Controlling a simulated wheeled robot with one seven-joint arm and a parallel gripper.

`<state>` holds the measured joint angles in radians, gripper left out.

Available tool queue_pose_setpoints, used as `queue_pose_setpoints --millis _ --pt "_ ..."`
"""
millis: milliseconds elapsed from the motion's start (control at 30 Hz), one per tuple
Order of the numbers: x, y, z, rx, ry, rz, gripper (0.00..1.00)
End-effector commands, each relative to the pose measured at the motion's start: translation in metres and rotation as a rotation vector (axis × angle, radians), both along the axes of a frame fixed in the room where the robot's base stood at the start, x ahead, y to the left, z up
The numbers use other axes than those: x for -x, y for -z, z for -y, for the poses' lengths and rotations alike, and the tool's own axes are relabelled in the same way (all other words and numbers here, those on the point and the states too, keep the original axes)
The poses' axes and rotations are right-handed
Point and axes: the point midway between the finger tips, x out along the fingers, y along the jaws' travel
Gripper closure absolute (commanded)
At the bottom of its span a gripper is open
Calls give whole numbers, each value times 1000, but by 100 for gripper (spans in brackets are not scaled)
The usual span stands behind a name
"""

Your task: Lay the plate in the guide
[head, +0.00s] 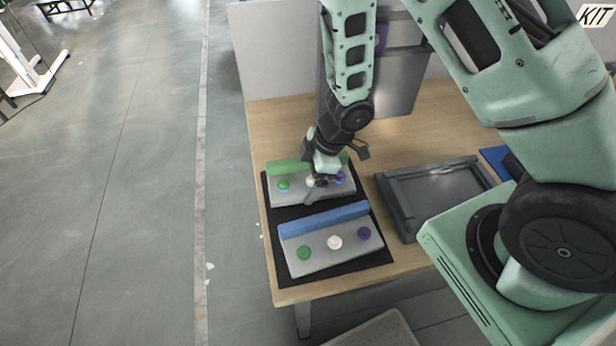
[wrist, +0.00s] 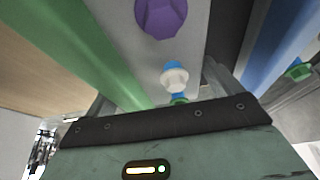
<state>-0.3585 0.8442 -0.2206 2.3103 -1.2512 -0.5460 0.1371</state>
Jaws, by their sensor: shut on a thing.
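The plate (head: 290,195) in hand is a grey piece with a green bar along its back and green, white and purple knobs, some with blue collars. It is at the far end of a black mat. My gripper (head: 316,186) is over its middle, pointing down, with the jaws closed across it. In the wrist view, the plate (wrist: 196,25) runs between the fingers, with the purple knob nearest the top. My gripper hides part of it, and I cannot tell whether it is clear of the mat. A dark grey framed tray (head: 388,205), possibly the guide, lies to the right.
A similar grey piece (head: 318,250) with a blue bar (head: 322,219) and three knobs lies on the near part of the black mat (head: 285,212). A grey box-like block (head: 400,90) stands at the back.

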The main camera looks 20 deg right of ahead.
Motion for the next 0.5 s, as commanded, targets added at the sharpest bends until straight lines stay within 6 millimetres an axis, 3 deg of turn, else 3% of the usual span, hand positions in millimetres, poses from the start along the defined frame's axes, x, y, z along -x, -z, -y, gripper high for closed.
queue_pose_setpoints --millis 300,500 --pt "-1 -63 0 -3 0 6 51" --pt "-1 -88 0 -1 -1 4 51"
